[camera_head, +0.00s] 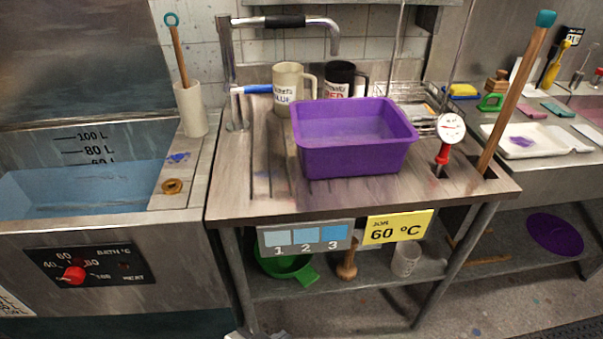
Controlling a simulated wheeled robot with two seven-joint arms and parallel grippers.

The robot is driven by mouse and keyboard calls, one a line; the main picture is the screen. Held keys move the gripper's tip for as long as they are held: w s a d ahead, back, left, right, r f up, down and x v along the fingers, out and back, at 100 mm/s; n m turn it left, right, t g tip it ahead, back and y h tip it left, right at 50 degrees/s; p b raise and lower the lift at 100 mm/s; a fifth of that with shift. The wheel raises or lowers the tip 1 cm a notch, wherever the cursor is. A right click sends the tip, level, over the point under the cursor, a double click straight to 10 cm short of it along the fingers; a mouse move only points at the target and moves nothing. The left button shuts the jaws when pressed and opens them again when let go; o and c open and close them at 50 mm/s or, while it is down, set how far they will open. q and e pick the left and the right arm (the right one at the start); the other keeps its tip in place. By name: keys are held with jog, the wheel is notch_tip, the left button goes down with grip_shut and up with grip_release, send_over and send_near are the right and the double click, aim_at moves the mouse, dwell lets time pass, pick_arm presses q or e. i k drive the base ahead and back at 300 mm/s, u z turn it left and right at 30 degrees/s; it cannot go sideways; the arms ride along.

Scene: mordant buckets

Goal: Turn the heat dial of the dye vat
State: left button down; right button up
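The red heat dial (74,274) sits on a black control panel (110,280) on the front of the steel dye vat (190,235) at the left. Numbers including 40, 60 and 80 ring the dial, with "BATH °C" and "HEAT" printed beside it. A small dark red lamp (125,265) is on the panel and looks unlit. The dial's exact setting is too small to read. A yellow card (398,227) on the bench front reads 60 °C. Neither gripper is clearly in view.
A purple tub (355,160) of liquid stands on the bench, near two mugs, a tap (230,80) and a round gauge (451,128). A long wooden pole (515,95) leans at the right. The space before the panel looks clear. A pale sliver at the bottom edge is unidentifiable.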

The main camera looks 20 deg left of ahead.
aim_at(73, 275)
jog(key=z, duration=2.1)
jog(key=k, duration=2.7)
jog(key=u, duration=2.95)
